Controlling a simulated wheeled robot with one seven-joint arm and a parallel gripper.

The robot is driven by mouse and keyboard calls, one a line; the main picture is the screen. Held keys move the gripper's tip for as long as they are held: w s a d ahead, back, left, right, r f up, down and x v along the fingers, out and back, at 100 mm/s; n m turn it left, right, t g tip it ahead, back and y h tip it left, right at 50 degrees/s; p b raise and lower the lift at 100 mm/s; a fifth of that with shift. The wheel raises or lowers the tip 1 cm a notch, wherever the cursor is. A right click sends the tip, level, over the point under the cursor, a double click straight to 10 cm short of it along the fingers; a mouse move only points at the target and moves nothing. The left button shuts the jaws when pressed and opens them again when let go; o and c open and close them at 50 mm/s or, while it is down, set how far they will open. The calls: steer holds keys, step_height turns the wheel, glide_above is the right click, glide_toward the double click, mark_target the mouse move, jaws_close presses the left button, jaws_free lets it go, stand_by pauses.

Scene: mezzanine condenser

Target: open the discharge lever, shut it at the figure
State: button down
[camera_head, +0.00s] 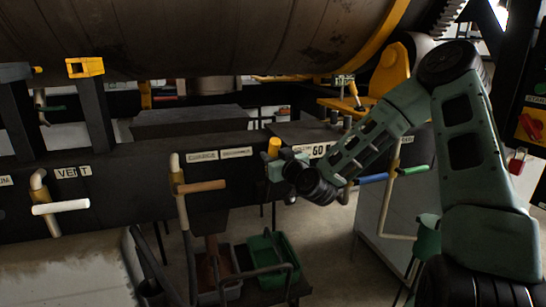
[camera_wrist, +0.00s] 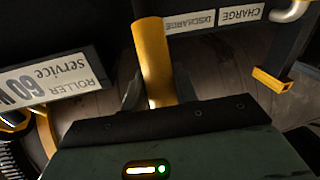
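A yellow upright grip (camera_head: 274,147) stands at the front of the dark beam, right of two small labels. It also shows in the wrist view (camera_wrist: 152,60), running up between my two dark fingers. My gripper (camera_head: 275,168) is at this grip, its fingers on either side of it. Whether they press on it I cannot tell. The wrist view shows a DISCHARGE label (camera_wrist: 190,22) upside down, right of the grip. A sign reading ROLLER Service 60 (camera_wrist: 48,80) is left of it; the same sign shows in the head view (camera_head: 318,150), partly hidden by my arm.
A CHARGE label (camera_wrist: 240,13) is beside the DISCHARGE label. A brown-handled lever (camera_head: 200,186) and a white-handled lever (camera_head: 60,207) hang left. Blue (camera_head: 373,178) and green (camera_head: 413,170) handles are right. A large drum (camera_head: 200,40) hangs above; a green crate (camera_head: 268,250) stands below.

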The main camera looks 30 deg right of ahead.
steer(key=w+r+g+p, duration=0.1)
steer(key=p, duration=0.1)
steer(key=w+r+p, duration=0.1)
steer(key=w+p, duration=0.1)
steer(key=shift+d+r+g, duration=0.1)
steer(key=shift+d+g, duration=0.3)
steer(key=shift+w+d+m+g+y+p, duration=0.15)
steer(key=shift+w+d+g+p, duration=0.15)
steer(key=shift+w+g+p, duration=0.45)
steer(key=shift+w+d+m+g+y+p, duration=0.1)
steer(key=shift+w+d+g+p, duration=0.25)
steer(key=shift+w, duration=0.75)
steer(key=shift+w+d+m+g+y+p, duration=0.2)
steer(key=shift+w+g+p, duration=0.35)
steer(key=shift+w, duration=0.4)
steer(key=c, duration=1.1)
jaws_free()
steer(key=shift+w+d, duration=0.1)
steer(key=shift+w, duration=0.05)
steer(key=b+v, duration=0.3)
steer(key=v, duration=1.4)
steer(key=shift+s, duration=0.3)
